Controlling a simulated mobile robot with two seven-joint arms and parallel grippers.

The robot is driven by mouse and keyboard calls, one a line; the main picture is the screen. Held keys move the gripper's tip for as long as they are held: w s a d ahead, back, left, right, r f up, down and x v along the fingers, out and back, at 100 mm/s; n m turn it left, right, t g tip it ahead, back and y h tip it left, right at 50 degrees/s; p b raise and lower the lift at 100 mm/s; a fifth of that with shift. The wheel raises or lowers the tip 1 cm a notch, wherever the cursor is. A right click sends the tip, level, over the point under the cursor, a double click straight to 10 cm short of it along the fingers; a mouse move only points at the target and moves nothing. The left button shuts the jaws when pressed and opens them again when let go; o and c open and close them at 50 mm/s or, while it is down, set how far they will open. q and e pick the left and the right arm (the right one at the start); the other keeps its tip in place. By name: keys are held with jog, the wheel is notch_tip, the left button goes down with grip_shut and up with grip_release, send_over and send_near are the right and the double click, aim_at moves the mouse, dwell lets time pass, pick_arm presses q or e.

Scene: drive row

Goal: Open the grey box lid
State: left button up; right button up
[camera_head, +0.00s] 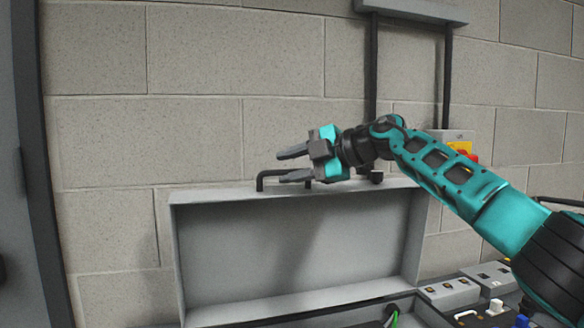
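The grey box lid (290,258) stands raised in the middle of the head view, its hollow inner side facing me. A black handle (285,174) sits on its top edge. My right gripper (287,165) is at the top edge of the lid, right by the handle, with its two fingers apart. The lower finger overlaps the handle in the view; I cannot tell whether they touch. Part of the open box (420,314) shows below the lid, with green and white wires inside. My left gripper is out of view.
A block wall (190,110) stands behind the lid, with dark conduits (447,80) running down from a grey housing (415,10). A red and yellow switch (462,147) is partly behind my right arm. Small grey control boxes (448,292) sit at lower right. A dark upright frame is at left.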

jog(key=shift+f, duration=0.15)
jog(key=shift+s+d, duration=0.15)
jog(key=shift+d, duration=0.35)
pick_arm(q)
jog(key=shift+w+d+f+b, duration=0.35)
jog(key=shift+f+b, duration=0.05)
jog(key=shift+b, duration=0.65)
pick_arm(e)
jog(key=v, duration=1.2)
jog(key=shift+r, duration=0.25)
jog(key=shift+a, duration=0.15)
